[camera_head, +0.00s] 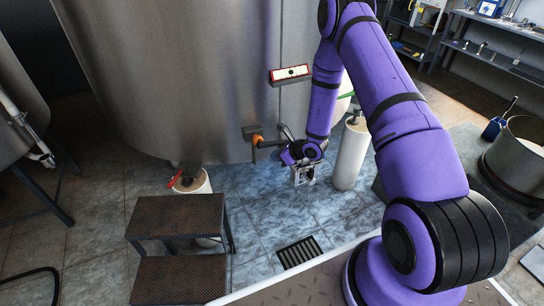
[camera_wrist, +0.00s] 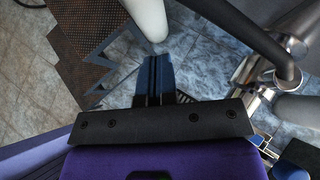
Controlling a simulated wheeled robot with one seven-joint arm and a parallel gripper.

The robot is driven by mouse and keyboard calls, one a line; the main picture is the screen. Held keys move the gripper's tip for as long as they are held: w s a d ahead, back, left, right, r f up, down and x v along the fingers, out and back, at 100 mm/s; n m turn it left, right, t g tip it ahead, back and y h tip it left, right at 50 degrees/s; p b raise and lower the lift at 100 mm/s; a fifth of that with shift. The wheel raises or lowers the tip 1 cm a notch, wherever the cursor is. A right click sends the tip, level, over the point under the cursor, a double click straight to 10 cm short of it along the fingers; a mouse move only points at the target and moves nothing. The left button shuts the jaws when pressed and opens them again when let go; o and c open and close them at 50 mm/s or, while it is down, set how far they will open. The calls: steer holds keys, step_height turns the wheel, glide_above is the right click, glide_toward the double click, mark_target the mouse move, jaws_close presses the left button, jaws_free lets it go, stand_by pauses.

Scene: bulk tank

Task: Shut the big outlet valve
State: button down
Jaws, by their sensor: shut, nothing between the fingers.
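The big steel tank (camera_head: 190,80) fills the left and middle of the head view. Under it is a red handle (camera_head: 175,179) above a white container (camera_head: 195,183). Low on its right side is a fitting with an orange part (camera_head: 257,140) and metal pipework by my wrist. I cannot tell for certain which is the big outlet valve. My gripper (camera_head: 303,178) points down, apart from the red handle and right of it. In the wrist view, my gripper (camera_wrist: 156,72) is shut and empty. A dark bar (camera_wrist: 235,32) runs to a steel pipe fitting (camera_wrist: 287,75) at right.
A white cylinder (camera_head: 350,155) stands right of my gripper. A brown step stool (camera_head: 177,215) is at front left, and a floor drain (camera_head: 298,252) lies in the tiles. A steel pot (camera_head: 518,155) stands at far right. Tiled floor beneath my gripper is clear.

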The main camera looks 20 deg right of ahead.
steer(key=s+r, duration=0.5)
steer(key=s, duration=0.2)
steer(key=s+a+r+n+g+y, duration=0.1)
steer(key=s+a+r+n+g, duration=0.3)
steer(key=r, duration=0.6)
steer(key=s+a+r+n+t+y, duration=0.1)
steer(key=a+r+n, duration=0.1)
steer(key=r+n, duration=0.6)
steer(key=s+a+r+n+g+y, duration=0.1)
steer(key=s+a+r+n+g, duration=0.15)
steer(key=r, duration=0.95)
steer(key=s+d+r+n+t+h, duration=0.1)
steer(key=s+d+r+n+h, duration=0.2)
steer(key=s+r+n+h, duration=0.2)
steer(key=s+d+r+n+t+h, duration=0.1)
steer(key=s+d+r+n+h, duration=0.3)
steer(key=s, duration=1.3)
step_height(320, 180, up, 8)
steer(key=n, duration=0.4)
steer(key=shift+s+d+f+h, duration=0.15)
steer(key=shift+s+f+h, duration=0.1)
steer(key=shift+h, duration=0.15)
steer(key=shift+n+t, duration=0.25)
